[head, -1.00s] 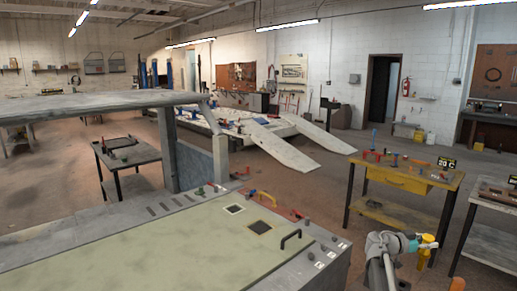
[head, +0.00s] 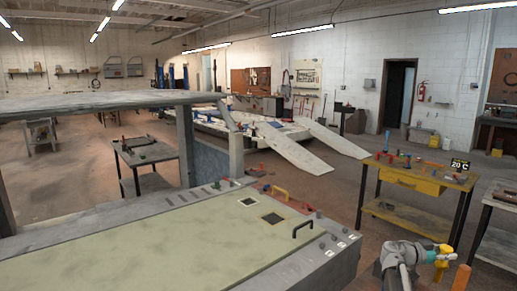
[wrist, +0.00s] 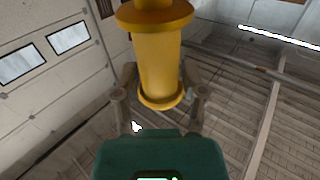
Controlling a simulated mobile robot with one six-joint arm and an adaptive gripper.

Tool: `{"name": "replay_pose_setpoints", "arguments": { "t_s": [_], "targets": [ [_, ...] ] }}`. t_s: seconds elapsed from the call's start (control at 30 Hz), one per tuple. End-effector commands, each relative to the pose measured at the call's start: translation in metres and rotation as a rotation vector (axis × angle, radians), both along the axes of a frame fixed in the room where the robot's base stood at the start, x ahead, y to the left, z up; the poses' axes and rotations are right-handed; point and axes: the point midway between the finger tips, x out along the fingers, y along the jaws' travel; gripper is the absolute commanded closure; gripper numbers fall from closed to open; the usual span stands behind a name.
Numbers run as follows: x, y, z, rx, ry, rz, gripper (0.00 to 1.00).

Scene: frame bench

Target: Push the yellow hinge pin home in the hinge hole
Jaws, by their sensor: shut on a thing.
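The yellow hinge pin (wrist: 160,68) is in my gripper (wrist: 160,97). In the wrist view it stands lengthwise away from the palm, with a broad flange at the top and a smaller collar low between the two fingers. In the head view my gripper (head: 436,256) is at the lower right, with the yellow pin (head: 444,263) at its end, held in the air in front of the yellow table. I cannot make out the hinge hole in either view.
A large bench (head: 190,243) with a black handle (head: 303,228) fills the lower left. A yellow table (head: 415,178) with small tools and a 20 C sign (head: 459,164) stands at right. An orange post (head: 461,279) is close to my gripper. Open floor lies between bench and table.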

Motion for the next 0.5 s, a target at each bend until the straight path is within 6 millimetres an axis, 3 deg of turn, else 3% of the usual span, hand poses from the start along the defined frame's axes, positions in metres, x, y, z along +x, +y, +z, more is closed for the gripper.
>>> {"name": "replay_pose_setpoints", "arguments": {
  "t_s": [0.5],
  "targets": [
    [0.000, -0.001, -0.044, -0.001, 0.000, -0.001, 1.00]
  ]
}}
